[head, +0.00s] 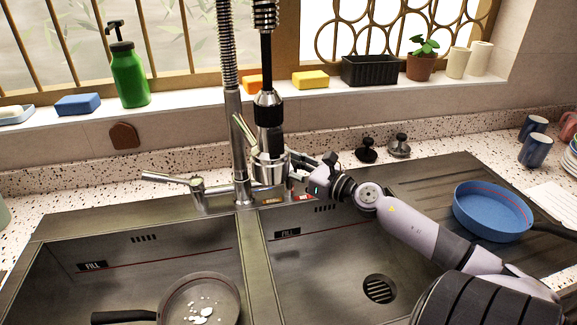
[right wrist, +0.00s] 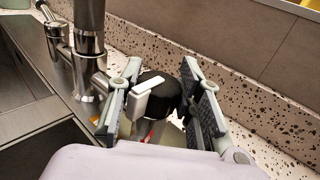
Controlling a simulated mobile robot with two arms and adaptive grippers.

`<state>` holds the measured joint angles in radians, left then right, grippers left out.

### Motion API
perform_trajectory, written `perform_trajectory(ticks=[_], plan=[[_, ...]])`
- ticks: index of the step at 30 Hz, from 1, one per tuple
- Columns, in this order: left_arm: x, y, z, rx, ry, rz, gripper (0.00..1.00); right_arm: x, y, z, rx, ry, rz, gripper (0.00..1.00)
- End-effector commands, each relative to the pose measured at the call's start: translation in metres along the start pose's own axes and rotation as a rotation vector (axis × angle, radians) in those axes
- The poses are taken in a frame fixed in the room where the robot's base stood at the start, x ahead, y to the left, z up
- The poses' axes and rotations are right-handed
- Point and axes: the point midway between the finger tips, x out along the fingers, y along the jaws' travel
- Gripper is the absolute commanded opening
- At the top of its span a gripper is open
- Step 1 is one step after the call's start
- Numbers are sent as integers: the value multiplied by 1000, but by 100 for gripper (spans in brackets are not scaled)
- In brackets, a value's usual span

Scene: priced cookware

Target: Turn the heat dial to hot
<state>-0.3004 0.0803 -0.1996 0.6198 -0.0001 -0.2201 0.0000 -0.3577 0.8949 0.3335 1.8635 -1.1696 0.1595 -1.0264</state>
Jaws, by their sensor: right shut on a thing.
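The heat dial (right wrist: 165,96) is a black round knob with a white pointer bar, between my right gripper's fingers in the right wrist view. The pointer slants toward the lower left of that view. A bit of red shows on the base below it. My right gripper (head: 303,178) is shut on the dial, just right of the tap's base, in the head view. There the gripper mostly hides the dial; a red label (head: 303,197) and an orange label (head: 270,201) show near it on the sink's back ledge. My left gripper is in neither view.
The tall tap (head: 235,130) with its hanging spray head (head: 269,135) stands close left of my gripper. A side lever (head: 172,180) sticks out left. The double sink holds a dirty pan (head: 185,290) at left. A blue pan (head: 492,215) is on the right drainer.

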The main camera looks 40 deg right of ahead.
Motion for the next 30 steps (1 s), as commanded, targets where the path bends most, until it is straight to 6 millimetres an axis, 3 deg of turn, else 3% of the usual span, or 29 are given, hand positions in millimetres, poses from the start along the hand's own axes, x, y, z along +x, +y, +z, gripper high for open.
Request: perform_trajectory(ticks=[3,4,12,23,30], plan=[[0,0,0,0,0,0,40,0,1,0,4,-1,2,5],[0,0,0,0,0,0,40,0,1,0,4,-1,1,35],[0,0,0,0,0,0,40,0,0,0,2,-1,0,53],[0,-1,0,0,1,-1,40,-2,0,0,2,-1,-1,55],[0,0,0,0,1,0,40,-34,0,-2,4,2,-4,55]])
